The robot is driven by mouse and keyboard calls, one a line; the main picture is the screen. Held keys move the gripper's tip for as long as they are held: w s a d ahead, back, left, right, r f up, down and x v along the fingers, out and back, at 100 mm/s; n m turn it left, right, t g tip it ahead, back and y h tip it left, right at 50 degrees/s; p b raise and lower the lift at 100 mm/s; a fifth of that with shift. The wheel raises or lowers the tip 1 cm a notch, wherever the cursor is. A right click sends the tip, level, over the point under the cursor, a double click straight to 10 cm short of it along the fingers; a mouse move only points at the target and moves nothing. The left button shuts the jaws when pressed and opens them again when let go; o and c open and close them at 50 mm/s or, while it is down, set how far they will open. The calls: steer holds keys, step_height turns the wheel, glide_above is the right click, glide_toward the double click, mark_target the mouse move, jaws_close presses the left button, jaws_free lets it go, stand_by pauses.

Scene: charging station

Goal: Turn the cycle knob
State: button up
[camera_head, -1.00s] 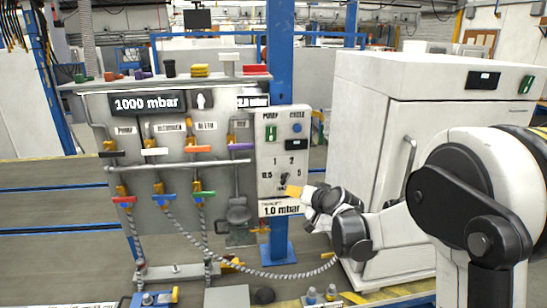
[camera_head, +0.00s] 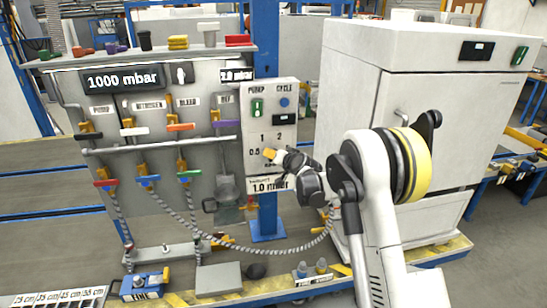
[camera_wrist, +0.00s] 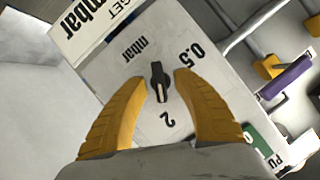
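The control panel (camera_head: 284,128) has a CYCLE label above a round blue button (camera_head: 284,103). Lower on it is a dial, marked 0.5, 1 and 2, with a small black knob (camera_wrist: 158,80). The knob shows in the wrist view with a pale pointer mark towards the 2; my gripper hides it in the head view. My gripper (camera_head: 269,154) is at the dial. In the wrist view its yellow fingers (camera_wrist: 160,80) are open, one on each side of the knob, with gaps visible. I cannot tell how far the tips are from the panel face.
Left of the panel is a grey board with pipes, coloured valve handles (camera_head: 190,174) and a 1000 mbar display (camera_head: 122,78). A large white oven cabinet (camera_head: 370,75) stands close on the right. A ribbed hose (camera_head: 270,275) hangs below, above a bench with a blue box (camera_head: 145,284).

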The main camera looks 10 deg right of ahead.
steer(key=shift+w, duration=0.2)
jaws_close()
steer(key=shift+s, duration=0.1)
steer(key=shift+a, duration=0.1)
steer(key=shift+n+h, duration=0.5)
steer(key=shift+n, duration=0.2)
steer(key=n+h+b, duration=0.1)
steer(key=n+h, duration=0.1)
steer(key=shift+a+f+n, duration=0.1)
steer(key=shift+a+n, duration=0.05)
steer(key=shift+n, duration=0.25)
steer(key=n+h+b, duration=0.1)
steer(key=n+h, duration=0.1)
steer(key=n, duration=0.1)
steer(key=shift+n+h, duration=0.3)
